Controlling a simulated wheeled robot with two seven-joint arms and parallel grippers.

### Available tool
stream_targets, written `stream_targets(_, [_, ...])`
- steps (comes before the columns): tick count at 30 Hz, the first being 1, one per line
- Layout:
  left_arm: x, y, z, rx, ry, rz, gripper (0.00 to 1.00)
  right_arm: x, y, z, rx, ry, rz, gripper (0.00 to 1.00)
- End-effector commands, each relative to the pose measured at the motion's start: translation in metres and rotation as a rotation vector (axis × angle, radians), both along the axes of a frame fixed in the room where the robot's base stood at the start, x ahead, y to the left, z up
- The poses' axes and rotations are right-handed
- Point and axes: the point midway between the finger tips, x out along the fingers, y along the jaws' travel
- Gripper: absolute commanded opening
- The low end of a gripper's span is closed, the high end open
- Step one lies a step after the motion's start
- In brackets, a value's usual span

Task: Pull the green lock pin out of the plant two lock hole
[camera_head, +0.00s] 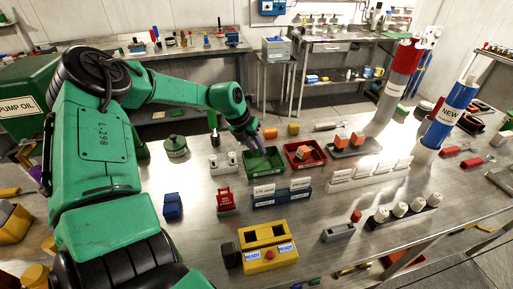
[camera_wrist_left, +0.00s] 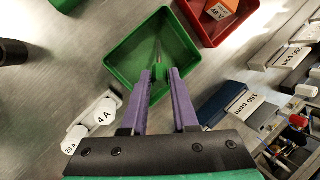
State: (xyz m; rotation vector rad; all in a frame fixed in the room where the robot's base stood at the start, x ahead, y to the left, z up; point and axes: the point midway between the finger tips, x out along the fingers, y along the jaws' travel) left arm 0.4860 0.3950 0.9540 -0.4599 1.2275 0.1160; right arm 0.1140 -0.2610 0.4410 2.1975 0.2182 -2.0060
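My left gripper (camera_head: 260,145) is above the green tray (camera_head: 263,170). In the left wrist view its two purple fingers (camera_wrist_left: 161,73) are closed on a small green piece with a thin grey shaft, which looks like the green lock pin (camera_wrist_left: 159,66). The shaft points away from the fingers, over the inside of the green tray (camera_wrist_left: 118,62). I cannot tell whether the pin touches the tray. I cannot make out the plant two lock hole in either view. My right gripper is in neither view.
A red tray (camera_head: 318,152) with an orange block stands right of the green tray. White labelled caps (camera_wrist_left: 107,109) stand beside it. A blue labelled block (camera_head: 264,203), a red tag stand (camera_head: 226,201) and a yellow box with READY labels (camera_head: 288,239) are nearer.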

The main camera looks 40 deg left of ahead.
Motion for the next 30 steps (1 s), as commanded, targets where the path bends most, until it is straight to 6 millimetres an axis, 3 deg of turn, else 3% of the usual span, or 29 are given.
stream_targets(1, [0.0, 0.0, 0.0, 0.0, 0.0, 0.0, 0.5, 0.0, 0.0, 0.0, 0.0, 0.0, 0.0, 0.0])
stream_targets(2, [0.0, 0.0, 0.0, 0.0, 0.0, 0.0, 0.59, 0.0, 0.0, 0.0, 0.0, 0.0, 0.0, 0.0])
stream_targets(14, [-0.001, 0.001, 0.007, 0.0, -0.003, 0.0, 0.59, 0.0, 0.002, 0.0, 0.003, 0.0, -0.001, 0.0])
stream_targets(20, [-0.013, 0.007, 0.042, 0.002, -0.008, -0.001, 0.59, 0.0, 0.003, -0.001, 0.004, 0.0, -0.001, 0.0])
stream_targets(30, [-0.044, 0.021, 0.119, 0.002, -0.005, 0.001, 0.59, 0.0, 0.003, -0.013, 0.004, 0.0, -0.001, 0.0])
